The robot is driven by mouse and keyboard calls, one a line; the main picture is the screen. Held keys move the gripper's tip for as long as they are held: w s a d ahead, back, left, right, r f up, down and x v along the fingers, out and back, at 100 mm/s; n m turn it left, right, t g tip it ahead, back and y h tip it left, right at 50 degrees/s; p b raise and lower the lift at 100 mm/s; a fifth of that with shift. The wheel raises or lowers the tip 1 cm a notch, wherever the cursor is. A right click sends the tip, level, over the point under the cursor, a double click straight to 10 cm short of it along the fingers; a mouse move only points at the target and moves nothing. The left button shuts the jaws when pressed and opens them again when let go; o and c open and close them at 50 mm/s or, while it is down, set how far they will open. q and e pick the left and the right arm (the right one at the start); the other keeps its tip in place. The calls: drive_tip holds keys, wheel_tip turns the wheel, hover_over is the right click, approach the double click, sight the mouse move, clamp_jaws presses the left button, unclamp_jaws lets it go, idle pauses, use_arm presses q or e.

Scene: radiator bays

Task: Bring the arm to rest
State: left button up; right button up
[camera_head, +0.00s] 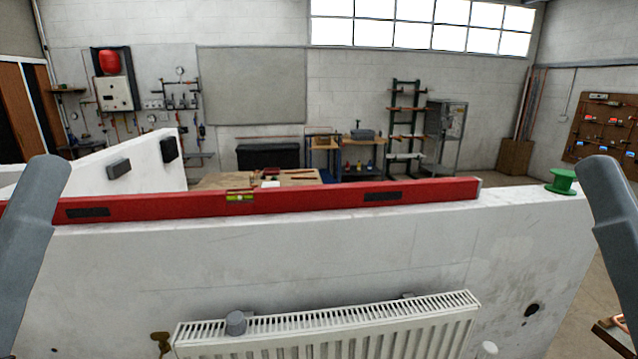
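Grey parts of my two arms stand at the left and right edges of the head view. Both run out of the bottom or side of the picture, and neither gripper shows. No held object can be seen. A long red spirit level (300,201) lies along the top of the low white wall (300,255) in front of me. A white radiator (340,335) is mounted on the near face of that wall, with a grey cylindrical piece (236,323) at its top left.
A green spool (561,181) sits on the wall top near my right arm. A brass-coloured fitting (161,342) is left of the radiator. Behind the wall are a workbench (300,177), shelving and a pegboard (608,130). The space directly above the radiator looks clear.

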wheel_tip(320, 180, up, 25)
drive_tip(key=p, duration=2.2)
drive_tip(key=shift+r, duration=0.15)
